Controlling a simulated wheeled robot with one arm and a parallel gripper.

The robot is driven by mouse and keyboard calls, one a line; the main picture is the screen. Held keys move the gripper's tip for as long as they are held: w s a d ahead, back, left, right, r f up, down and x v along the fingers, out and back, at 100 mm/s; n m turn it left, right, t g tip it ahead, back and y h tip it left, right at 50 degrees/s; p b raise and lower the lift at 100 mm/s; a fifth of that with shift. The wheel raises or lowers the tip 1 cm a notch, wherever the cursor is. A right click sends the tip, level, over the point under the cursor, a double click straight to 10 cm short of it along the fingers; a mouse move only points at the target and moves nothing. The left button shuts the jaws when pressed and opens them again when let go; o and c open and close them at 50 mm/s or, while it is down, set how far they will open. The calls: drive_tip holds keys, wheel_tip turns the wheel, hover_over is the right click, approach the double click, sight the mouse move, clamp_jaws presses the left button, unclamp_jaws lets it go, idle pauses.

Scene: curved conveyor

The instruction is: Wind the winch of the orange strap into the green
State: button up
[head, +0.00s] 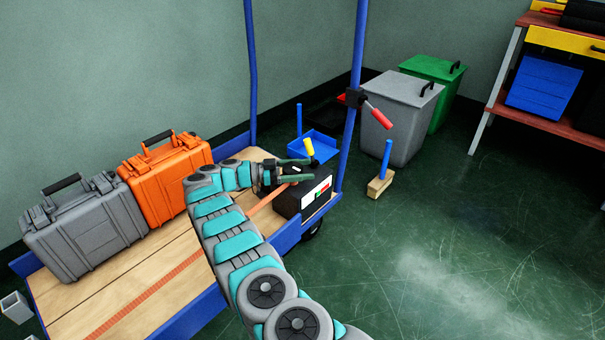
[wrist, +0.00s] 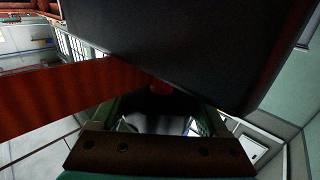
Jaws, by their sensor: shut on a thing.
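The winch (head: 290,204) is a black box at the right end of the wooden cart deck. Its front has a white panel (head: 317,192) with green and red marks; the reading is too small to tell. The orange strap (head: 150,293) runs along the deck to the winch and shows at left in the wrist view (wrist: 70,95). A winch handle with a yellow knob (head: 309,147) stands at the box top. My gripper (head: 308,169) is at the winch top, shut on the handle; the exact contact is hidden. In the wrist view the dark box (wrist: 190,45) fills the top.
An orange case (head: 165,178) and a grey case (head: 85,230) stand on the deck's left. Grey (head: 390,115) and green bins (head: 440,75) stand behind.

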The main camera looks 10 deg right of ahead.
drive_tip(key=shift+m+g+b, duration=0.3)
drive_tip(key=shift+g+b, duration=0.1)
drive_tip(key=shift+g, duration=0.1)
idle(0.3)
drive_tip(key=o, duration=1.2)
drive_tip(key=shift+o, duration=0.2)
